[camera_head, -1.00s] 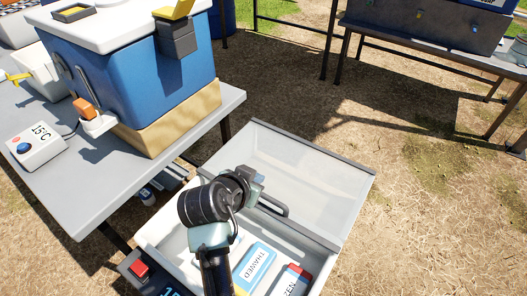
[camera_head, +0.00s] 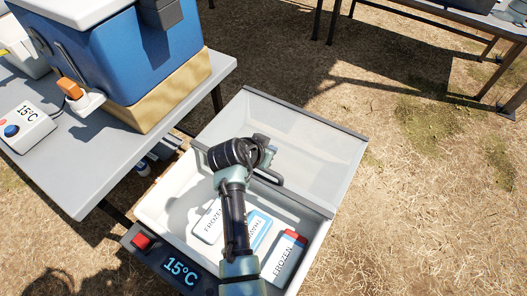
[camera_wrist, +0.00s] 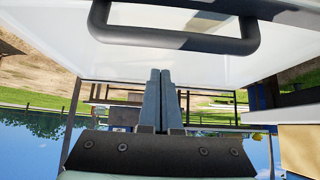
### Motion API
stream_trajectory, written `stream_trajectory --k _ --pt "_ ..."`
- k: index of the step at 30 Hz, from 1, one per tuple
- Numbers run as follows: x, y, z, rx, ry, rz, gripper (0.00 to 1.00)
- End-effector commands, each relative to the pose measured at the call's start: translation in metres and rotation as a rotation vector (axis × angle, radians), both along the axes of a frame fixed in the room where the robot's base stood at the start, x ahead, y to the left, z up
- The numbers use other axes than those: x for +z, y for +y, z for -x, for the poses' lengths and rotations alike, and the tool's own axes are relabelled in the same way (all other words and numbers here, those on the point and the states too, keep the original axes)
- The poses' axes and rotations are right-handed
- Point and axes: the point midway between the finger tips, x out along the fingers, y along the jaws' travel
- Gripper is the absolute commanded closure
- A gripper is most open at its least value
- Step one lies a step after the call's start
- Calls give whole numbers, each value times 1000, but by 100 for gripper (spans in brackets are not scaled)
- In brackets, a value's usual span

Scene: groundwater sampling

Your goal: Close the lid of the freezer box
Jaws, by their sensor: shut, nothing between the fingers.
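The freezer box (camera_head: 150,207) is a white chest at the lower middle of the head view. Its pale lid (camera_head: 305,145) has dark edges and is open; the near part of the box is uncovered, with packs inside. The lid's dark handle (camera_head: 270,180) is partly hidden by my arm. It shows large at the top of the wrist view (camera_wrist: 175,41), against the white lid. My gripper (camera_wrist: 160,72) is shut and empty, its fingertips close to the handle bar. I cannot tell if they touch. In the head view my gripper (camera_head: 264,143) is over the lid, left of its middle.
Packs marked FROZEN (camera_head: 209,224) and FROZEN with a red end (camera_head: 286,258) lie in the box, with a blue-edged pack (camera_head: 258,229) between. A 15°C display (camera_head: 181,270) and red button (camera_head: 142,241) are in front. A grey table (camera_head: 90,175) with a blue cooler (camera_head: 150,60) stands left.

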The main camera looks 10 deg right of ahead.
Motion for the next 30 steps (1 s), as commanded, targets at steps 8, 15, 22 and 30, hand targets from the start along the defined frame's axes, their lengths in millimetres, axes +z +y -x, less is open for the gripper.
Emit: stream_trajectory --k 8,15,22,30 --pt "-5 27 25 5 2 2 100" --pt "-5 29 27 4 1 1 100" --pt "-5 29 28 4 1 1 100" --pt "-3 46 44 8 5 2 100"
